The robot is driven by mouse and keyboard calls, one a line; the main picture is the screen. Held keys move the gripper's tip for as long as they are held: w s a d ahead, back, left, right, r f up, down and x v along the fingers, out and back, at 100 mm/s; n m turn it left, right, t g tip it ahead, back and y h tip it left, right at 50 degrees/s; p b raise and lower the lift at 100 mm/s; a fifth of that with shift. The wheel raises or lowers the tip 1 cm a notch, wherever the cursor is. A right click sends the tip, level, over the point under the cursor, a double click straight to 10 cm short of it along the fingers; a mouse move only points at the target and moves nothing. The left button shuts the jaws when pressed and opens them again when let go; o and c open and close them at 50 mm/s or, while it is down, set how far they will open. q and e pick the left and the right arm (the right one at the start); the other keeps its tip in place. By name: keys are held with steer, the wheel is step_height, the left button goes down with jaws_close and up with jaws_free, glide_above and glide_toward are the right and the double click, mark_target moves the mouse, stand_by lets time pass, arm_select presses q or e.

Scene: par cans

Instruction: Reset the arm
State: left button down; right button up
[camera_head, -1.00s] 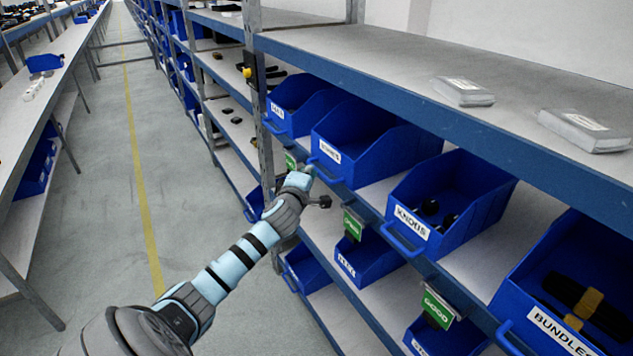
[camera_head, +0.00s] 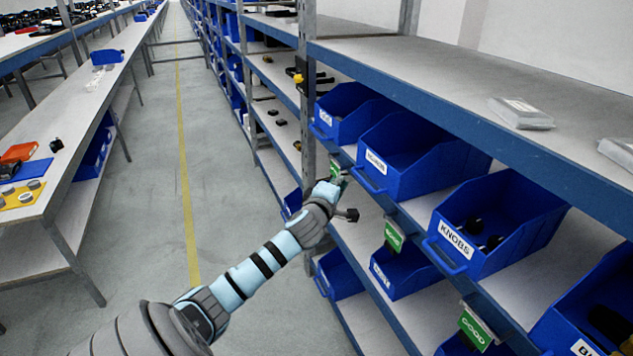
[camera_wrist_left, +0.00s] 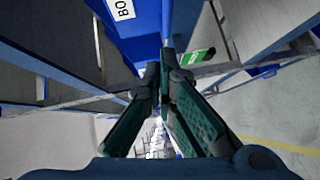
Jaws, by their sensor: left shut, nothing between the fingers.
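My left arm (camera_head: 268,266) reaches in from the lower left of the head view toward the rack. My right gripper is in neither view.
Blue bins, including the one labelled KNOBS (camera_head: 490,232), line the rack shelves on the right. Green tags (camera_head: 394,236) hang from shelf edges. Clear packages (camera_head: 522,113) lie on the upper shelf. The aisle floor (camera_head: 150,260) is clear, with a long bench (camera_head: 85,150) on the left.

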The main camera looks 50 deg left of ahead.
arm_select(q)
steer(key=v, duration=0.8)
steer(key=shift+s, duration=0.3)
steer(key=shift+w+d, duration=0.1)
